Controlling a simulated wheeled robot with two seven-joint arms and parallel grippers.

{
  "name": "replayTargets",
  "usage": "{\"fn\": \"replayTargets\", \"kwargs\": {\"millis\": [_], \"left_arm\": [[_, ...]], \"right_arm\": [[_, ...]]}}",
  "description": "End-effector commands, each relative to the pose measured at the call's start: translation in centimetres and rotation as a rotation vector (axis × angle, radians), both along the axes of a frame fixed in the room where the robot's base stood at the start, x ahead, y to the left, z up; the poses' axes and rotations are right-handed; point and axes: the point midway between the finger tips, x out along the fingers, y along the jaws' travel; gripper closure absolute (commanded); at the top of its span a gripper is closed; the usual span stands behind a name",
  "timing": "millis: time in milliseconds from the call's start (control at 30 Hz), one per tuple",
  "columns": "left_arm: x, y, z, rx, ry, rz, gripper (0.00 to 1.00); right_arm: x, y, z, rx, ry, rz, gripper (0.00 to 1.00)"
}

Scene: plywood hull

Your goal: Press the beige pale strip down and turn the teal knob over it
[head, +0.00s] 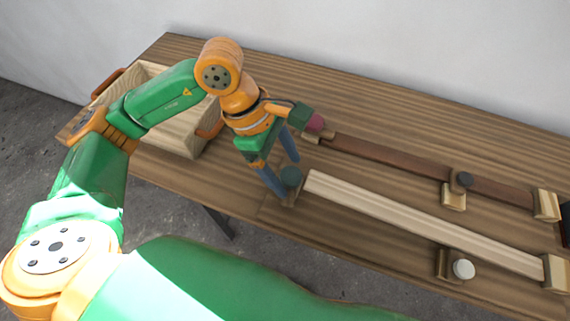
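The beige pale strip (420,222) runs from beside the teal knob to a wooden end block (556,273) at the right. I cannot tell whether its left end is fully down. The dark teal knob (291,176) sits on a small wooden block at that left end. My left gripper (286,178) points down with its two blue fingers apart, one on the near side and one on the far side of the knob. The fingers look close to the knob, but contact is not clear. My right gripper is not in view.
A brown strip (400,163) lies behind, with a maroon knob (315,122) at its left and a dark knob (464,180) midway. A white knob (463,269) stands in front of the pale strip. A wooden box (174,138) is at the left, partly hidden by my arm.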

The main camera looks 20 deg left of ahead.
Motion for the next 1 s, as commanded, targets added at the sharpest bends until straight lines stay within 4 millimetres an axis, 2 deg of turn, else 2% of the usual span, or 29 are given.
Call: {"fn": "replayTargets", "kwargs": {"millis": [167,267,400,533,1000], "left_arm": [[0.1,0.1,0.2,-0.001,-0.001,0.0,0.19],[0.2,0.7,1.7,-0.001,-0.006,0.003,0.19],[0.1,1.9,4.5,-0.001,-0.005,0.001,0.19],[0.1,2.6,6.2,-0.001,-0.002,0.001,0.19],[0.1,2.7,6.8,0.0,0.0,0.0,0.19]], "right_arm": [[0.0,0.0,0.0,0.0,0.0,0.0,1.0],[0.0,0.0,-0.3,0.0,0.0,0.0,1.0],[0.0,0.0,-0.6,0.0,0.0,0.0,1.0],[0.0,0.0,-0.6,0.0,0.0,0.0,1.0],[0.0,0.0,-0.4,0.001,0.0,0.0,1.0]]}}
